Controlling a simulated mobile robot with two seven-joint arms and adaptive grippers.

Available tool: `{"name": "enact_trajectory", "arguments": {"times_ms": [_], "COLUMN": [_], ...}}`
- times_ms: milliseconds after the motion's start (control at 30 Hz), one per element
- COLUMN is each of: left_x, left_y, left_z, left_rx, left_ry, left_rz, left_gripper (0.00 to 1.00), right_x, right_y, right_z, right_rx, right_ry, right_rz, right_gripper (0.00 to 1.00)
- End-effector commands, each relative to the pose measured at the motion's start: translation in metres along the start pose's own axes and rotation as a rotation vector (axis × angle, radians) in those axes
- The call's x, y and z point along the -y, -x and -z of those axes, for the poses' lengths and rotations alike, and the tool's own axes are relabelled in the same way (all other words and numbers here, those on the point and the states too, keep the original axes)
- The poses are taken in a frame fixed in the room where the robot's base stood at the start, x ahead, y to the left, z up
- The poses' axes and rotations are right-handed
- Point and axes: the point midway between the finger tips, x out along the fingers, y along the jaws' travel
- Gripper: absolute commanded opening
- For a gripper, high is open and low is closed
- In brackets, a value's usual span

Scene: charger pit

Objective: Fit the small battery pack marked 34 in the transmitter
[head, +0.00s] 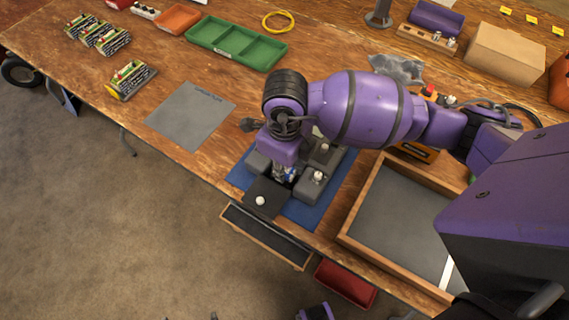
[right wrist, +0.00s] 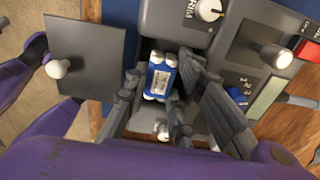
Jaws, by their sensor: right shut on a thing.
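The dark grey transmitter (head: 325,158) lies on a blue mat (head: 305,214) at the table's front edge; it also shows in the right wrist view (right wrist: 225,60). A flat dark cover with a white knob (right wrist: 90,40) lies at its left side. The small battery pack (right wrist: 159,80), blue with white cells, is upright between the fingers of my right gripper (right wrist: 163,76), over or in the transmitter's open bay. I cannot tell how deep it sits, and its marking is unreadable. My right gripper (head: 284,172) is shut on it.
A wooden-framed grey tray (head: 352,222) stands right of the mat. A grey sheet (head: 190,115) and a green divided tray (head: 235,43) lie to the left and back. Several green-and-dark packs (head: 130,80) stand at far left. A red bin (head: 345,284) is below the front edge.

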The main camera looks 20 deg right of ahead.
Motion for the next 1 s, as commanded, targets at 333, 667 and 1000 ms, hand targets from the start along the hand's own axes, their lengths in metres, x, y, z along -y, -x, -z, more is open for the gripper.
{"name": "enact_trajectory", "arguments": {"times_ms": [333, 667, 1000], "left_x": [0.001, -0.001, 0.0], "left_y": [0.001, -0.002, -0.001], "left_z": [-0.003, 0.003, 0.002], "left_rx": [0.005, -0.007, -0.004], "left_ry": [0.001, -0.002, -0.001], "left_rz": [0.001, -0.002, -0.001], "left_gripper": [0.8, 0.8, 0.8], "right_x": [0.0, 0.001, 0.001], "right_y": [-0.001, 0.004, 0.069], "right_z": [0.0, -0.001, -0.002], "right_rx": [0.0, 0.002, 0.006], "right_ry": [0.0, 0.0, 0.001], "right_rz": [0.001, 0.001, 0.004], "right_gripper": [0.45, 0.45, 0.45]}}
